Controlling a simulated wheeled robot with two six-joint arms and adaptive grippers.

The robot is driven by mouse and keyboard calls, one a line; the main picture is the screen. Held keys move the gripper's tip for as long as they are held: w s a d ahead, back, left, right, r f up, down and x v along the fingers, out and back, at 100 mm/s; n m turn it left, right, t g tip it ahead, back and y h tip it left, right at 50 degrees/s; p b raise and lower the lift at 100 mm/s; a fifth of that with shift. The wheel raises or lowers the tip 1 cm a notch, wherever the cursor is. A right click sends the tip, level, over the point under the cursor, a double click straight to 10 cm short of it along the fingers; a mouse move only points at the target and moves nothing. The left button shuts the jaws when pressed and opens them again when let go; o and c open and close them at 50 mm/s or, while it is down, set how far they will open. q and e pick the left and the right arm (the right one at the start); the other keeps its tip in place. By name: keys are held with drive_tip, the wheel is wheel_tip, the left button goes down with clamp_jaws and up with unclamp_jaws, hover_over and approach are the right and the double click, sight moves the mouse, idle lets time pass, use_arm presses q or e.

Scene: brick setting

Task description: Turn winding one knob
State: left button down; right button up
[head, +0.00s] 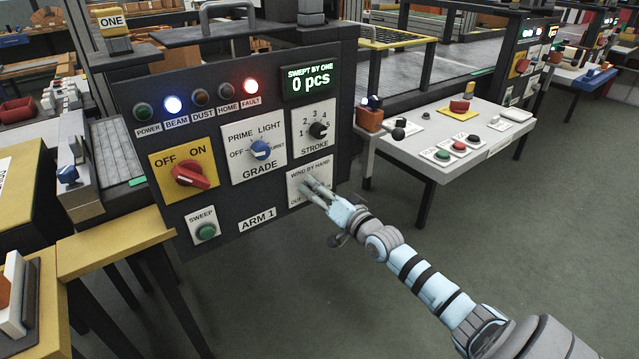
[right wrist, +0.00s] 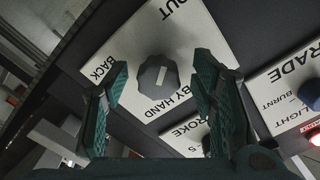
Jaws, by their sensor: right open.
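The winding one knob (right wrist: 157,80) is a dark grey, many-sided knob with a pale pointer bar. It sits on a white plate (right wrist: 198,40) marked OUT, BACK and BY HAND. In the head view this plate (head: 296,175), marked WIND BY HAND, is at the lower right of the dark panel, and my gripper hides the knob. My right gripper (head: 314,187) is open in front of the plate. In the right wrist view its fingers (right wrist: 163,82) stand on either side of the knob, with gaps showing. My left gripper is out of view.
The panel (head: 255,195) also carries a red OFF/ON switch (head: 190,174), blue GRADE knob (head: 261,150), black STROKE knob (head: 318,130) and green SWEEP button (head: 206,231). Its display (head: 309,82) reads 0 pcs; BEAM and FAULT glow. A grey table (head: 420,158) stands right; floor is open below.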

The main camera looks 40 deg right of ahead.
sight(310, 150)
wheel_tip(310, 150, up, 10)
drive_tip(key=shift+f, duration=0.1)
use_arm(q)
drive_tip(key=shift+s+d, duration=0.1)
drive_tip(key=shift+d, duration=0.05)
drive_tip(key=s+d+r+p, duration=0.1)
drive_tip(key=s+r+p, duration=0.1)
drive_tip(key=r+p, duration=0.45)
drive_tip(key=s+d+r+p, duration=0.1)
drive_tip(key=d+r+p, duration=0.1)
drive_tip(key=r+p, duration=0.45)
use_arm(e)
drive_tip(key=s+f+n, duration=0.7)
drive_tip(key=s+f, duration=0.2)
drive_tip(key=s, duration=0.5)
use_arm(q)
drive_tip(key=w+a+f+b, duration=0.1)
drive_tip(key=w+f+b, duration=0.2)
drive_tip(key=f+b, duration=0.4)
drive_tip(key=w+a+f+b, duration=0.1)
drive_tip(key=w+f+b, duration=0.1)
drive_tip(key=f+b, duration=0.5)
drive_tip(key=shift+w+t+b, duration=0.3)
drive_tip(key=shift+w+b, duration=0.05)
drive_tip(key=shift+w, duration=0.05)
use_arm(e)
drive_tip(key=w, duration=1.4)
drive_tip(key=shift+d+f, duration=0.2)
drive_tip(key=shift+f, duration=0.1)
